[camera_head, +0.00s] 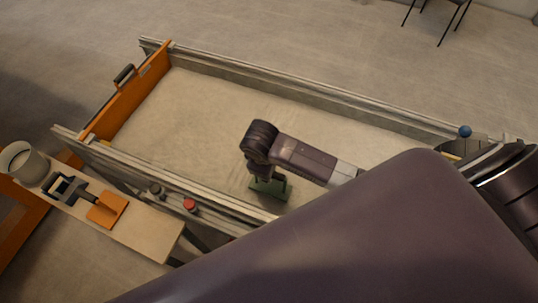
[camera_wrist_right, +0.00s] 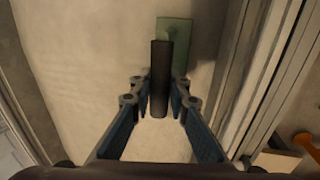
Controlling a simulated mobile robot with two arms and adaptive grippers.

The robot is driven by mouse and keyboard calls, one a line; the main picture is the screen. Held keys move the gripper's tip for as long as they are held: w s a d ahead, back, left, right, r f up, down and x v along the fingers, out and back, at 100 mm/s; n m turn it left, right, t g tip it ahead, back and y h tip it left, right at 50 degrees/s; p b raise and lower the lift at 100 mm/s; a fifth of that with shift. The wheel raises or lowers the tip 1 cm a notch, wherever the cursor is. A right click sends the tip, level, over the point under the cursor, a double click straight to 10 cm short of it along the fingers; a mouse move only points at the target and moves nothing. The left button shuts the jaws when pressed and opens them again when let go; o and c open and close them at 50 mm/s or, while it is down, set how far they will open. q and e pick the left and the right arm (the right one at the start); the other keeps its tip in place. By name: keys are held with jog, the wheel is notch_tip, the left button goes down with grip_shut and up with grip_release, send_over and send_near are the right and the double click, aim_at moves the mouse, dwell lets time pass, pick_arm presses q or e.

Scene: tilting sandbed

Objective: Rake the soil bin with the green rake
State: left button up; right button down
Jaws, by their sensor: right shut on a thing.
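The green rake shows its flat green head (camera_head: 268,187) over the sand in the head view, below my right wrist. In the right wrist view, the green head (camera_wrist_right: 176,50) lies beyond the fingertips, with the dark handle running back between the fingers. My right gripper (camera_wrist_right: 160,88) is shut on this handle. In the head view my wrist hides the fingers. The soil bin (camera_head: 215,70) is a long metal-railed box of pale, mostly smooth sand. The rake head is near the bin's near rail; whether it touches the sand I cannot tell. My left gripper is not in view.
A wooden shelf (camera_head: 150,235) outside the near rail holds an orange-bladed tool (camera_head: 107,209) with a black handle and a pale round pot (camera_head: 24,163). A red button (camera_head: 190,205) is by the near rail. An orange end wall (camera_head: 130,97) closes the left end. The bin's left half is clear.

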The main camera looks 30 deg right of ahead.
jog(key=shift+w+d+f, duration=0.1)
jog(key=shift+f, duration=0.15)
jog(key=w+d+b, duration=1)
jog(key=w+d, duration=1.1)
jog(key=d, duration=0.4)
notch_tip(320, 180, up, 12)
jog(key=p, duration=1)
jog(key=shift+f, duration=0.15)
jog(key=shift+a, duration=0.2)
